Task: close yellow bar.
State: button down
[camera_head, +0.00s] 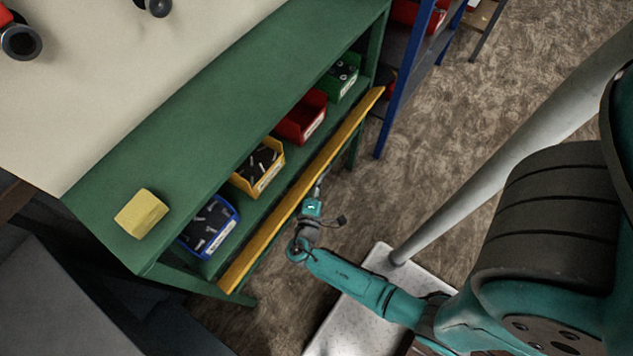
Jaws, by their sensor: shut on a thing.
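The long yellow bar (270,230) runs diagonally along the open front of the green workbench (190,135), below the bench top and in front of the shelf of bins. My gripper (318,188) is at the bar's floor-facing side, near the middle of its length, and is shut on it. The fingertips are small and partly hidden here, so the exact grip spot is not clear.
On the shelf behind the bar stand a blue bin (232,228), a yellow bin (277,173), a red bin (310,118) and a green bin (350,88). A yellow block (141,213) lies on the bench top. A blue rack (397,95) stands beyond the bench's far end.

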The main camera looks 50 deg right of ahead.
aim_at(316, 176)
jog(key=r+n, duration=0.1)
jog(key=n, duration=0.1)
jog(key=r+n+g+y, duration=0.1)
jog(key=n, duration=0.1)
jog(key=shift+s, duration=0.1)
jog(key=shift+w+r+n+g+y, duration=0.2)
jog(key=shift+r+n+g+y, duration=0.4)
jog(key=shift+n, duration=0.6)
jog(key=shift+w+r+n+g, duration=0.25)
jog(key=shift+r+n+g, duration=0.2)
jog(key=shift+n+g, duration=0.4)
jog(key=shift+n, duration=0.25)
jog(key=c, duration=1.5)
grip_release()
